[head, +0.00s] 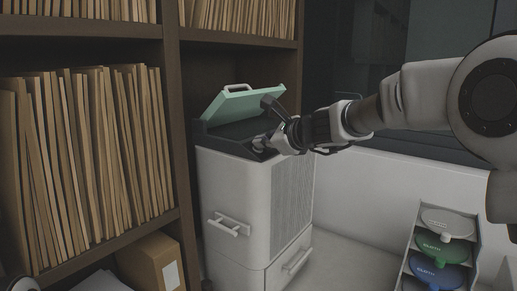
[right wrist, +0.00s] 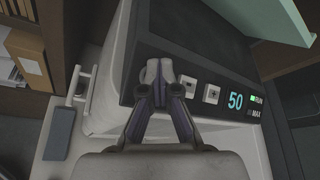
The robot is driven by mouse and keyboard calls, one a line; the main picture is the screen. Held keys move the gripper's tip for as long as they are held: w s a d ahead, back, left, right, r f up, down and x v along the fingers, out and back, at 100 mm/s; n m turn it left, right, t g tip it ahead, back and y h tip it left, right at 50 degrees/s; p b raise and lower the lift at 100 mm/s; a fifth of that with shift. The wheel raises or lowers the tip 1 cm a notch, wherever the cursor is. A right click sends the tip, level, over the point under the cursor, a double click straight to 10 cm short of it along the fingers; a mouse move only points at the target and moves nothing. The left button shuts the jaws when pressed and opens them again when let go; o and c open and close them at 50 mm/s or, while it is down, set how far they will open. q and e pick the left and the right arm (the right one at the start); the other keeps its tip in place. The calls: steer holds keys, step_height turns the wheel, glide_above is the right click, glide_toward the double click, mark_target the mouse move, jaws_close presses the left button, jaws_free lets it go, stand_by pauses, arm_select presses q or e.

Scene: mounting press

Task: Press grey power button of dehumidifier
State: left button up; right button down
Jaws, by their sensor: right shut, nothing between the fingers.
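The dehumidifier (head: 232,185) is a white cabinet with a dark top panel and a raised pale green lid (head: 240,104). My right gripper (head: 262,146) is shut and empty, with its fingertips at the dark top near the front edge. In the right wrist view, the shut fingertips (right wrist: 158,70) are over the left end of the dark control panel (right wrist: 185,58). Two light grey square buttons (right wrist: 187,85) (right wrist: 211,93) show just right of them, then a display (right wrist: 235,101) reading 50. The fingers hide part of the panel, and I cannot tell whether they touch it. No separate power button is visible.
A dark wooden shelf (head: 170,100) full of folders stands close on the left. Handles (head: 229,224) stick out from the cabinet's front. A rack (head: 408,246) with several coloured items stands at the lower right. A white wall is behind.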

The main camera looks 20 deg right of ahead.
steer(key=shift+r, duration=0.1)
steer(key=shift+s+d+r+p, duration=0.1)
steer(key=shift+d+r+p, duration=0.05)
steer(key=shift+r+p, duration=0.35)
steer(key=shift+s+d+r, duration=0.1)
steer(key=shift+s+r, duration=0.05)
steer(key=shift+d+r+p, duration=0.1)
steer(key=shift+r+p, duration=0.45)
steer(key=shift+r, duration=0.1)
steer(key=r, duration=0.1)
steer(key=s+r+p, duration=0.1)
steer(key=d+r+p, duration=0.1)
steer(key=shift+s+r, duration=0.1)
steer(key=shift+s, duration=0.25)
